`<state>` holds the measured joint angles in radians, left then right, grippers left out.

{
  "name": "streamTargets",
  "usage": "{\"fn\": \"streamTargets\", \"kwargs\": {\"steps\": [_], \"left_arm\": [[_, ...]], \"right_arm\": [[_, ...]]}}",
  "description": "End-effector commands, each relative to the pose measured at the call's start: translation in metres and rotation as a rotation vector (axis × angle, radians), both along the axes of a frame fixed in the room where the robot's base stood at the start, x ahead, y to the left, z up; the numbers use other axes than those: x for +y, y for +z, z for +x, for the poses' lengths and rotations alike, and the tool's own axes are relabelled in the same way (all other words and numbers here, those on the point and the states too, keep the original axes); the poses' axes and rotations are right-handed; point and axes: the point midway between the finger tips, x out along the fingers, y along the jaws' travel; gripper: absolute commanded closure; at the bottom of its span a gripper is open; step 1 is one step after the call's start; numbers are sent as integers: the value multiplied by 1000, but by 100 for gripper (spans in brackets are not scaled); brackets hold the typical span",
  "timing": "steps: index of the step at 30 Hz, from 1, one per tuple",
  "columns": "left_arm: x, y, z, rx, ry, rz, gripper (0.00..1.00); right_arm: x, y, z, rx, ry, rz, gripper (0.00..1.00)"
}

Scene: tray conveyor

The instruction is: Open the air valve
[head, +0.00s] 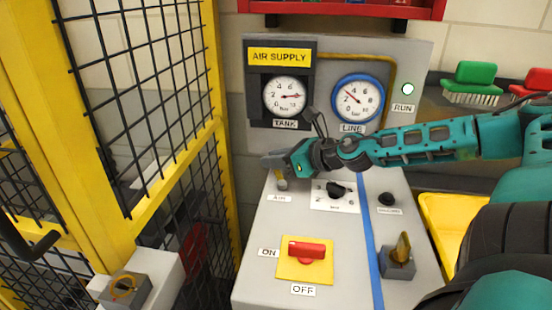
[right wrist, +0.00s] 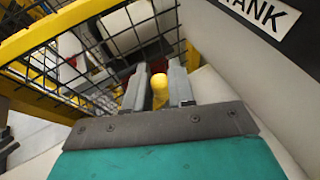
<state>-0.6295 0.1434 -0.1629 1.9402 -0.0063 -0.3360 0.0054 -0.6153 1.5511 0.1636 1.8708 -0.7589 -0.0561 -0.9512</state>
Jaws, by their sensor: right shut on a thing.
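The air valve (head: 281,184) stands on the sloped panel above the AIR label, at the panel's upper left. My right gripper (head: 270,160) reaches in from the right, over the valve, and hides its upper part. In the right wrist view, my right gripper (right wrist: 160,92) has its two grey fingers on either side of a yellow knob-like end of the valve (right wrist: 159,83) and is shut on it. The lever's exact angle is hard to tell. My left gripper is not in view.
Behind are the TANK gauge (head: 286,96) and the LINE gauge (head: 357,98). A black regulator knob (head: 338,190), a red ON/OFF switch (head: 307,250) and a key-like part (head: 401,248) sit on the panel. A yellow mesh fence (head: 215,100) stands close on the left.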

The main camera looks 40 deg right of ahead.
Motion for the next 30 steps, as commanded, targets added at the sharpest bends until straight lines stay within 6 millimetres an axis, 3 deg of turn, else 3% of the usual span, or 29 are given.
{"fn": "streamTargets", "kwargs": {"steps": [8,16,30], "left_arm": [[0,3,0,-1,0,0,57],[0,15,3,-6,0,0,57],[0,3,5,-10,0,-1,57]], "right_arm": [[0,2,0,-1,-13,0,100],[-5,3,-4,-2,-155,0,100],[-17,1,-13,-4,-402,-1,100]]}}
